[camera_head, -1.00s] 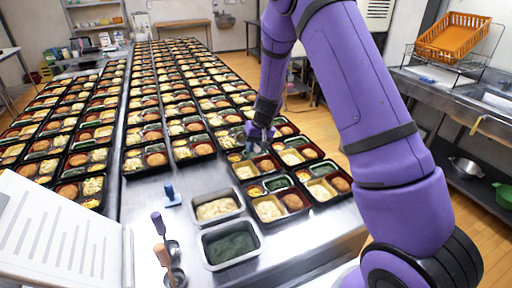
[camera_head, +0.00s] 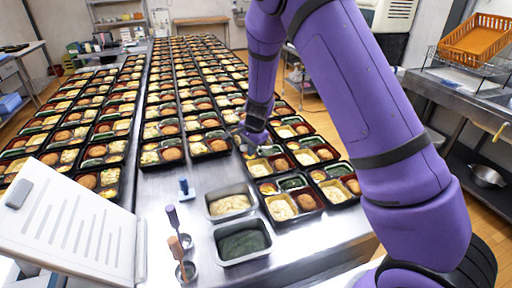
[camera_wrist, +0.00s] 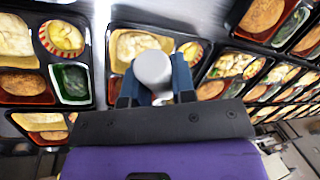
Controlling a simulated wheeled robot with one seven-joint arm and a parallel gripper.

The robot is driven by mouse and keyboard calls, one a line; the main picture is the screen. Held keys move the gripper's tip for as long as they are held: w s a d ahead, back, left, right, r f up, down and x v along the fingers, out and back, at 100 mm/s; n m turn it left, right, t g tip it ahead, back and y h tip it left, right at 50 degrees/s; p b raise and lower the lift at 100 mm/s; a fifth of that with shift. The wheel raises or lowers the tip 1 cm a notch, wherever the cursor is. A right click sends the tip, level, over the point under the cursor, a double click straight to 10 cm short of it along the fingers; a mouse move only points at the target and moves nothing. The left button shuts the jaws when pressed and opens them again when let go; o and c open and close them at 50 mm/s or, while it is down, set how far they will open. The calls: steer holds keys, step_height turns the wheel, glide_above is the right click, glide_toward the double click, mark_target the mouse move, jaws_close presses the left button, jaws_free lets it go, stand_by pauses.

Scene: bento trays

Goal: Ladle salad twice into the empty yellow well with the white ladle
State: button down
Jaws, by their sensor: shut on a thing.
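My gripper (camera_wrist: 157,88) is shut on the white ladle (camera_wrist: 152,66), whose rounded white end shows between the blue fingers in the wrist view. The ladle is over a black tray (camera_wrist: 110,60) with a yellow well (camera_wrist: 123,38) holding pale food at its far side. The ladle hides part of this tray, and I cannot tell whether the ladle holds salad. In the head view my gripper (camera_head: 248,143) is above the row of trays right of the table's middle. A metal pan of pale salad (camera_head: 230,204) stands nearer, left of these trays.
A metal pan of dark green food (camera_head: 240,243) is in front of the salad pan. Two upright utensils (camera_head: 176,232) and a blue stand (camera_head: 184,190) are to the left. Long rows of filled trays run back; bare table lies around the pans.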

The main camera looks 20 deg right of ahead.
steer(key=shift+s+a+r+m+t, duration=0.15)
steer(key=shift+a+m, duration=0.6)
steer(key=shift+m, duration=0.4)
steer(key=shift+w+a+r+m+t, duration=0.1)
steer(key=shift+a+m, duration=0.6)
steer(key=shift+m, duration=0.5)
steer(key=shift+s+a+r+m+t, duration=0.15)
steer(key=shift+a+m, duration=0.6)
steer(key=shift+m, duration=0.4)
steer(key=d+r+y, duration=0.2)
steer(key=d+y, duration=0.1)
steer(key=d+r+y, duration=0.3)
steer(key=shift+w+r+m, duration=0.1)
steer(key=shift+m, duration=0.3)
steer(key=d+r+y, duration=0.5)
steer(key=shift+d+m+t, duration=0.15)
steer(key=shift+m+t, duration=0.15)
steer(key=shift+m, duration=0.1)
steer(key=shift+r, duration=0.1)
